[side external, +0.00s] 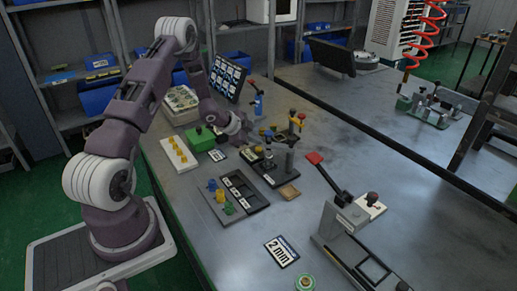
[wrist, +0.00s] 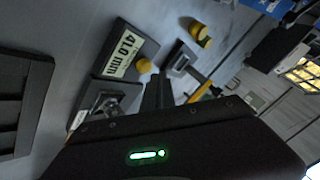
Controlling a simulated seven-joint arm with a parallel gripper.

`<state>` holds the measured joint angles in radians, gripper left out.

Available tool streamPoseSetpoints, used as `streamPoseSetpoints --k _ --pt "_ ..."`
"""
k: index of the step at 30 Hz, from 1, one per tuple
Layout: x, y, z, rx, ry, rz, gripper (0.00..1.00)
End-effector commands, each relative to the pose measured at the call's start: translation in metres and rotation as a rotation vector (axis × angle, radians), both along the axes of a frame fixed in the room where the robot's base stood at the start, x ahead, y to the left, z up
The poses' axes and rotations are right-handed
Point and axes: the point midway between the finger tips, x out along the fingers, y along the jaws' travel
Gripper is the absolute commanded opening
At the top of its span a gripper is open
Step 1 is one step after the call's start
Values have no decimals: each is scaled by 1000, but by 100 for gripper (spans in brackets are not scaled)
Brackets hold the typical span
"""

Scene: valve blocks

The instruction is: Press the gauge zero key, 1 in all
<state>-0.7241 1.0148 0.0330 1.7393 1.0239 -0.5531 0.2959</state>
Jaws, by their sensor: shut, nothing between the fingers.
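In the wrist view a dark gauge block (wrist: 124,55) carries a plate reading "41.0 mm". A round yellow key (wrist: 144,65) sits at its edge, and I take this to be the zero key. My gripper (wrist: 158,82) is shut and empty, its dark fingers showing just beside the key. Whether they touch it I cannot tell. In the side external view my gripper (side external: 246,138) is low over the middle of the bench, near the small labelled gauge block (side external: 249,154). Its fingertips and the key are too small to tell apart there.
A yellow-topped part (wrist: 200,32) and a block with a yellow lever (wrist: 182,62) stand close by. A dark two-pocket tray (side external: 243,190), a red-handled lever press (side external: 325,172) and a green block (side external: 200,138) are around the bench.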

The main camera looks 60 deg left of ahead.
Motion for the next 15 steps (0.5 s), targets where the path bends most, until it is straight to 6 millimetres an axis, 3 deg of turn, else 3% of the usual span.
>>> streamPoseSetpoints --k 15 --pt "0 0 -5 -1 1 0 0"
